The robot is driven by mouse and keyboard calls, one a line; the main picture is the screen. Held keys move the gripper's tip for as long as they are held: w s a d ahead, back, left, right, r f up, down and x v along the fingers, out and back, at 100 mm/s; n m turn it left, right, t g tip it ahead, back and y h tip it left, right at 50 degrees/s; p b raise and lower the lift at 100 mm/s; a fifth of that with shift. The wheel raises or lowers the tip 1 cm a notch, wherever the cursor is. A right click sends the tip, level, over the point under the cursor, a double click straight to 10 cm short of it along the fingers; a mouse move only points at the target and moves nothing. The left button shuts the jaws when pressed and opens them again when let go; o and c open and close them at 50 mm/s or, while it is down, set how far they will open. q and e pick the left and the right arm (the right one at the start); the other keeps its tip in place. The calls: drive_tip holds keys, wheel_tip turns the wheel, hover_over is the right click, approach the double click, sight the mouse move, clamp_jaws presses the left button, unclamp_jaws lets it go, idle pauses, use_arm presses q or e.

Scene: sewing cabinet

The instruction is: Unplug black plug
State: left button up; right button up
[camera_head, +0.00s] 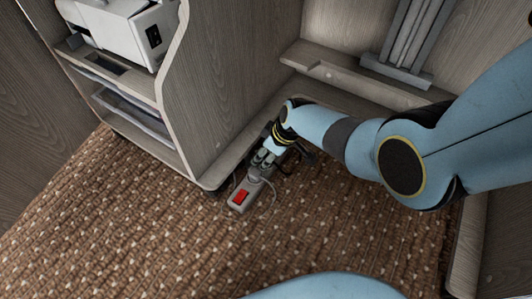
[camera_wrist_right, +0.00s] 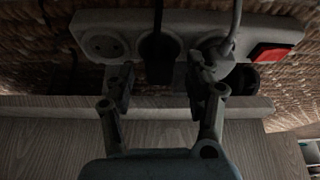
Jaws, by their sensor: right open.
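The power strip (camera_head: 238,203) lies on the carpet beside the cabinet in the head view, with a red switch on its near end. In the right wrist view the strip (camera_wrist_right: 128,25) runs across the top. The black plug (camera_wrist_right: 156,58) sits in a middle socket, its dark cable leading up. My right gripper (camera_head: 264,160) is at the strip in the head view. In the right wrist view my right gripper (camera_wrist_right: 160,74) is open, its fingers on either side of the black plug, with gaps visible. My left gripper is out of view.
A light grey plug (camera_wrist_right: 217,48) with a pale cable sits right of the black plug, close to one finger. The red switch (camera_wrist_right: 272,54) is further right. The cabinet (camera_head: 225,85) stands close beside the strip. Open carpet (camera_head: 130,230) lies to the left.

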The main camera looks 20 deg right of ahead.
clamp_jaws()
idle(0.5)
